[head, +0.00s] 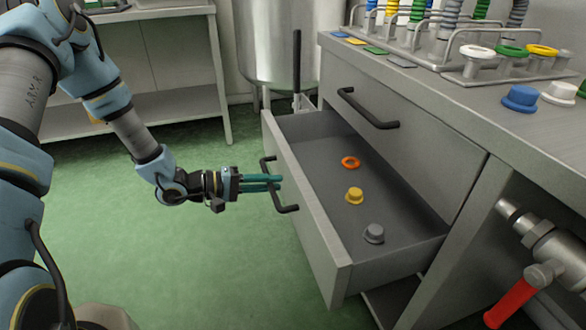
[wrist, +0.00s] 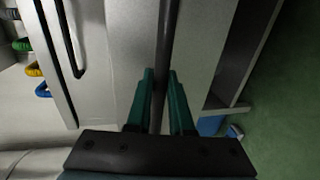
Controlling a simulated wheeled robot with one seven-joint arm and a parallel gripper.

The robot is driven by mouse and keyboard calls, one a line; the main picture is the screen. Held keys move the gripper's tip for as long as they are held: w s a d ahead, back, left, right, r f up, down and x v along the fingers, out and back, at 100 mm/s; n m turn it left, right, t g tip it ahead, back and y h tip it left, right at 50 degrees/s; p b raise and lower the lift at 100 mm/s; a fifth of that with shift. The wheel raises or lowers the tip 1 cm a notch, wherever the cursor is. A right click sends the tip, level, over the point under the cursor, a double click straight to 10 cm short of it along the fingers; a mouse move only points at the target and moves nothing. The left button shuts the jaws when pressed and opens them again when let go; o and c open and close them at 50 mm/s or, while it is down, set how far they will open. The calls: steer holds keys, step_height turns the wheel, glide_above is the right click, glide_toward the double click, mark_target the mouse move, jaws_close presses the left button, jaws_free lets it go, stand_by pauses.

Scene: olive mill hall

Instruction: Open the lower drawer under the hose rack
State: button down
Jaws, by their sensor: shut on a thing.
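The lower drawer (head: 320,239) is a grey drawer under the bench and stands well pulled out, its inside in view. Its dark bar handle (head: 287,208) is on the front panel. My gripper (head: 277,182) is at this handle, its teal fingers on either side of the bar. In the wrist view my gripper (wrist: 160,95) is shut on the handle (wrist: 167,50), which runs between the fingers. An orange ring (head: 350,162), a yellow cap (head: 354,195) and a grey cap (head: 374,233) lie in the drawer. The hose rack (head: 440,50) stands on the bench above.
The upper drawer (head: 420,140) is shut. A red-handled valve (head: 515,300) sticks out at the lower right. Blue and white caps (head: 520,98) stand on the bench top. A shelf table (head: 150,70) is at the back left. Green floor (head: 200,270) before the drawer is clear.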

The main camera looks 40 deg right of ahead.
steer(key=shift+f+p+v, duration=0.15)
steer(key=shift+p+v, duration=0.05)
steer(key=shift+v, duration=0.5)
steer(key=shift+f+p+v, duration=0.15)
steer(key=shift+p+v, duration=0.05)
steer(key=shift+v, duration=0.5)
steer(key=c, duration=0.8)
jaws_free()
steer(key=shift+a, duration=0.1)
steer(key=v, duration=1)
steer(key=shift+w+a+p, duration=0.2)
steer(key=shift+a+p, duration=0.1)
steer(key=shift+p, duration=0.1)
